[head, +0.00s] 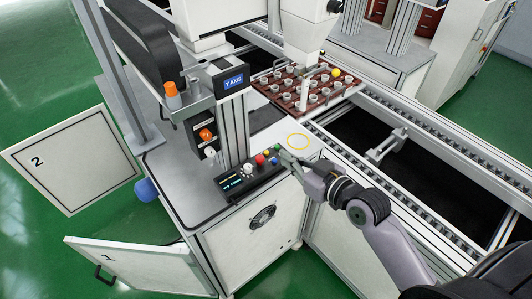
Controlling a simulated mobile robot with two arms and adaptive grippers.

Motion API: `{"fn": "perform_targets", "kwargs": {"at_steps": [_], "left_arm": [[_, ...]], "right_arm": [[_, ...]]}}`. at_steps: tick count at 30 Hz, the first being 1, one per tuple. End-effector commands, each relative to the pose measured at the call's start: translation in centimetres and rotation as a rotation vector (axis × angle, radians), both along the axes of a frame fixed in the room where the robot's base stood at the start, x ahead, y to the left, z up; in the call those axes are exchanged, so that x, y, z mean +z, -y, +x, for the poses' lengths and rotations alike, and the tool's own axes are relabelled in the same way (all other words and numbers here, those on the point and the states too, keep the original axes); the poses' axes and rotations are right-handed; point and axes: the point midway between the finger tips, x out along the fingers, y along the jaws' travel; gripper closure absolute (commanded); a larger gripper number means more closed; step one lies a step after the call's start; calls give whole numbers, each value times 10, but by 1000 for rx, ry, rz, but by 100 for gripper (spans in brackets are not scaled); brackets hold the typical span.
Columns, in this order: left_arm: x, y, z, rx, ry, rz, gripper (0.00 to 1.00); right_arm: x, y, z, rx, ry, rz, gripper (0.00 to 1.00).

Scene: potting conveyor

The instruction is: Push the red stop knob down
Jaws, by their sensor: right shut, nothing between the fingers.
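A red knob (260,160) sits on the black control panel (233,186) on the white cabinet, between a white knob (248,168) and a blue knob (274,161). A yellow (267,152) and a green button (277,147) are beside it. My right gripper (284,155) is shut and empty at the panel's right end, close to the blue and green buttons and right of the red knob. Whether it touches the panel I cannot tell. An orange-red knob (206,134) is also on the upright post. My left gripper is not in view.
A brown tray (262,83) with several small pots and a yellow ball stands on the conveyor behind. The post with the Y AXIS display (232,81) rises behind the panel. Two cabinet doors hang open at left.

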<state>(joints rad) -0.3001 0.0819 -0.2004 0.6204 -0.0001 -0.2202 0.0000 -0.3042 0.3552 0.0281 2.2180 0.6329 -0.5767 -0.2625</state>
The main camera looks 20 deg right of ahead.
Motion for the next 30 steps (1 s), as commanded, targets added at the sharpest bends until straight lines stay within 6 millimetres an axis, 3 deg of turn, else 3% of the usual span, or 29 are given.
{"fn": "perform_targets", "kwargs": {"at_steps": [5, 19, 24, 30], "left_arm": [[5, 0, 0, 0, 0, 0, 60], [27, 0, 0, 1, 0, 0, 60], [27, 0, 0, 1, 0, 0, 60], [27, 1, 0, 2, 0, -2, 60]], "right_arm": [[-2, -4, 13, -2, 0, 3, 100], [-22, -34, 93, -1, 0, 3, 100], [-52, -33, 91, 0, -4, 0, 100], [-64, -33, 91, 0, -2, -1, 100]]}}
